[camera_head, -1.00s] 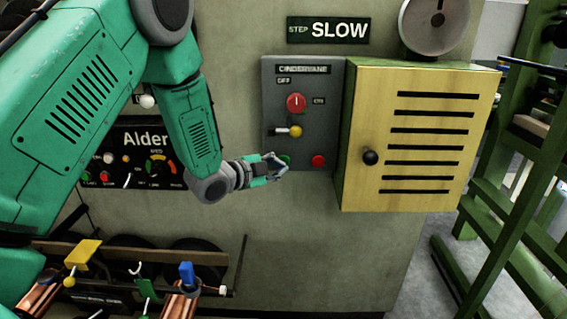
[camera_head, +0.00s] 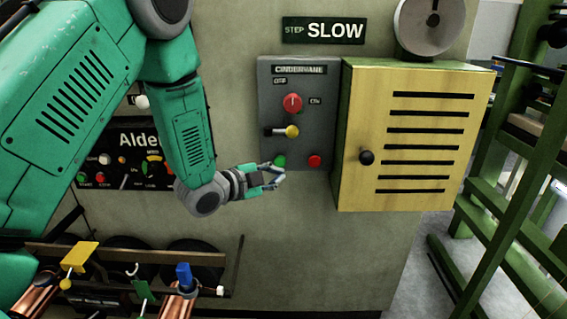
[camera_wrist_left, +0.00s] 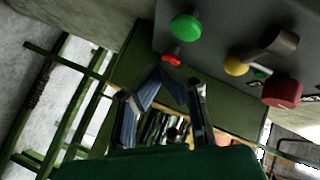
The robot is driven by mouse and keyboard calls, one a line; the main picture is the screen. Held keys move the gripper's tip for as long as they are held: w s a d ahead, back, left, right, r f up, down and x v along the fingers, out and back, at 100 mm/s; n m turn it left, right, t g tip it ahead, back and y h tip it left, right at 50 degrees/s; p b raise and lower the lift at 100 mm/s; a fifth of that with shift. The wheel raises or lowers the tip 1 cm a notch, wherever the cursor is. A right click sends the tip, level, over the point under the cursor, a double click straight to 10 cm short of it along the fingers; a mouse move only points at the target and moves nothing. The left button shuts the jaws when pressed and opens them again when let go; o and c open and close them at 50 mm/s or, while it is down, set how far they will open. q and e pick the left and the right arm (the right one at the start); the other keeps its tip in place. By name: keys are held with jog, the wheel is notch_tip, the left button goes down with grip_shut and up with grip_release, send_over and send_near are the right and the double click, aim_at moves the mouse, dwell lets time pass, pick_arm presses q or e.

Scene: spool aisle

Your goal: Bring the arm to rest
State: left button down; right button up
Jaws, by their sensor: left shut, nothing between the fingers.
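My left gripper (camera_head: 279,177) is shut and empty. It hangs in front of the machine's wall, just below the lower left corner of the grey Cindervane control panel (camera_head: 270,99). The panel's green button (camera_head: 280,161) shows just above the fingers, and its red button (camera_head: 314,161) is to the right. In the left wrist view the fingers (camera_wrist_left: 174,80) stand apart from the green button (camera_wrist_left: 186,27). My right gripper is not in view.
A yellow slatted cabinet (camera_head: 368,105) with a black knob juts out right of the panel. A SLOW sign (camera_head: 324,31) is above. The Alder panel (camera_head: 112,172) is behind my left arm. Copper spools (camera_head: 178,307) are low at left. A green rack (camera_head: 503,200) stands at right.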

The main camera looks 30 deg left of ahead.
pick_arm(q)
jog(key=s+d+f+n+g+y, duration=0.1)
jog(key=s+d+f+n+g, duration=0.15)
jog(key=s+f, duration=0.5)
jog(key=s+d+f+n+g+y, duration=0.15)
jog(key=s+f+n+g, duration=0.3)
jog(key=f, duration=0.65)
jog(key=s+d+f+n+g, duration=0.2)
jog(key=s+f, duration=0.3)
jog(key=s, duration=0.7)
jog(key=s+d+f+n+g, duration=0.2)
jog(key=s+f+n+g, duration=0.2)
jog(key=s, duration=0.8)
jog(key=shift+s+d+f+n+g+y, duration=0.25)
jog(key=shift+s+f+g+y, duration=0.2)
jog(key=shift+f+g, duration=0.3)
jog(key=shift+w+f, duration=0.1)
jog(key=shift+w, duration=0.05)
